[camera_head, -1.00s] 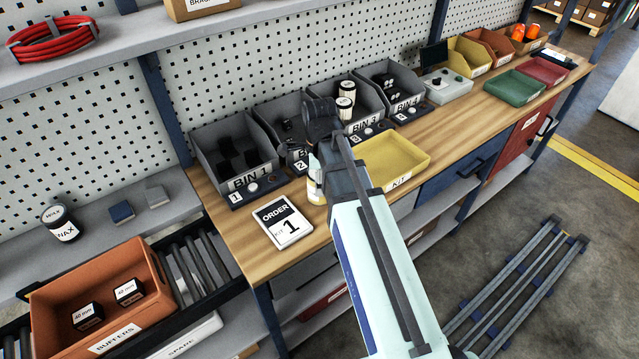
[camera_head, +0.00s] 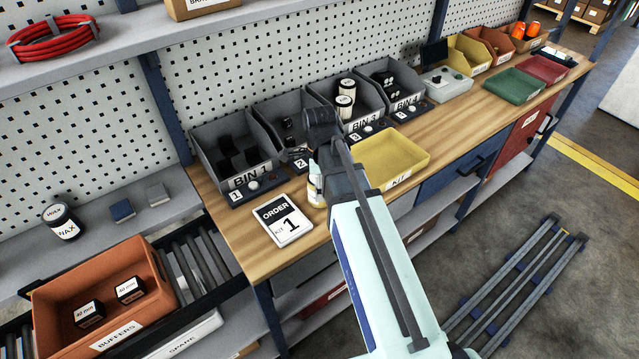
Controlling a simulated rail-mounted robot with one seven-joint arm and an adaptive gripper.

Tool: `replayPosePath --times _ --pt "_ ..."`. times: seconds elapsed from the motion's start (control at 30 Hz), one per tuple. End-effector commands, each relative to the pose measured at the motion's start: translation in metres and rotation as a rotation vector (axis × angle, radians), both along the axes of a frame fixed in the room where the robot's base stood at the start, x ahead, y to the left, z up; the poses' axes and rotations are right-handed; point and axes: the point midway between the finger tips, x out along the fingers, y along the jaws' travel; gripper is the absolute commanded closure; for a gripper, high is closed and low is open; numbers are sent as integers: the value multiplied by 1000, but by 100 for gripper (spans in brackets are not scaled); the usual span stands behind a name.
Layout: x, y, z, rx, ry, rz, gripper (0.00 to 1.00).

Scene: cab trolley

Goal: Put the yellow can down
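My gripper (camera_head: 299,157) is over the workbench in front of the bin labelled BIN 2; my dark wrist hides most of it, so I cannot tell whether it is open or holding something. No clear yellow can shows. A small pale container with a yellowish lower part (camera_head: 315,189) stands upright beside my wrist, partly hidden by the arm. I cannot tell whether it is the can. A yellow kit tray (camera_head: 408,152) lies on the bench just right of my wrist.
A row of grey bins stands behind; BIN 1 (camera_head: 213,143) is at its left. An order card (camera_head: 283,220) lies at the bench's front left. Green (camera_head: 514,86) and red (camera_head: 546,70) trays are at the right. Bare wood (camera_head: 455,123) shows right of the yellow tray.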

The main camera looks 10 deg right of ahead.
Motion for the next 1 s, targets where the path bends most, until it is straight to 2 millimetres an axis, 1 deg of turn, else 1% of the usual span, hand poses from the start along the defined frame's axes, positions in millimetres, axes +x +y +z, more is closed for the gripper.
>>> replayPosePath --times 0.2,0.37,0.8,1.0 --pt "1 0 7 0 -1 0 2" --pt "1 0 23 0 -3 0 2" --pt "2 0 93 0 -3 0 2" --pt "1 0 114 0 -1 0 2"
